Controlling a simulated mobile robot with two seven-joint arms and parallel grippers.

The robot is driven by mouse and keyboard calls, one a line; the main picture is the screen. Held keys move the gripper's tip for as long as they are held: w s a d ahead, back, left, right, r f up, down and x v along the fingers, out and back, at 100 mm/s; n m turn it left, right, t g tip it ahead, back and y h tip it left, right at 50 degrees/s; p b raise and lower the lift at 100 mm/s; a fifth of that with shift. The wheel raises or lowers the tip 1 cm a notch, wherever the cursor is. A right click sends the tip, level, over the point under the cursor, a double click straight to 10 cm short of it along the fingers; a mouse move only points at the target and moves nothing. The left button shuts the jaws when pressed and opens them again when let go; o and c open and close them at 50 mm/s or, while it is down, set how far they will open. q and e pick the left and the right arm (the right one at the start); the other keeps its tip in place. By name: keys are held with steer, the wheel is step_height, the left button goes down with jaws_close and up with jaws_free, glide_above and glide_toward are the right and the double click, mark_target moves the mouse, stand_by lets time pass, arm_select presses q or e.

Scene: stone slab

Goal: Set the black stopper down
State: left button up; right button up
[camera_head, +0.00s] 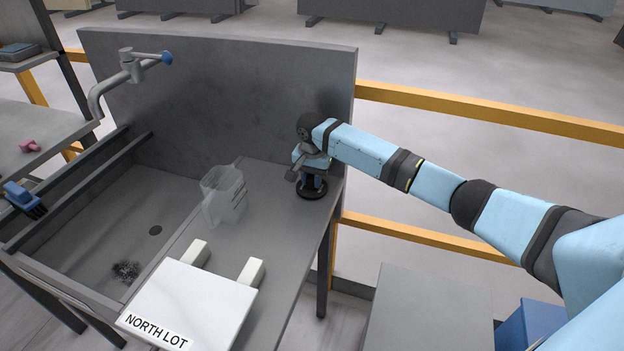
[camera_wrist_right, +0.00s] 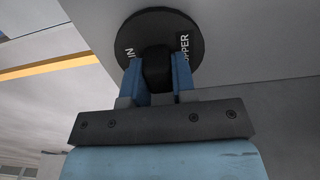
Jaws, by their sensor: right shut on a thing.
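The black stopper (camera_head: 312,191) is a round disc with a black knob, near the far right corner of the grey slab (camera_head: 283,215). In the right wrist view the stopper (camera_wrist_right: 160,22) shows partly covered white lettering. My right gripper (camera_head: 313,180) points down from above, its blue fingers (camera_wrist_right: 157,78) shut on the stopper's knob. The disc looks level and very close to the slab; I cannot tell whether it touches. My left gripper is not in view.
A clear jug (camera_head: 222,195) stands left of the stopper. A white "NORTH LOT" board (camera_head: 195,302) with two pale blocks is nearer. The sink (camera_head: 140,215) with a tap (camera_head: 128,68) lies left. A grey upright panel (camera_head: 230,95) rises close behind the gripper.

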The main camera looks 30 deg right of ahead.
mark_target(312, 177)
steer(key=shift+f, duration=0.1)
steer(key=o, duration=0.9)
steer(key=shift+o, duration=0.2)
step_height(312, 177, up, 12)
steer(key=shift+p, duration=0.4)
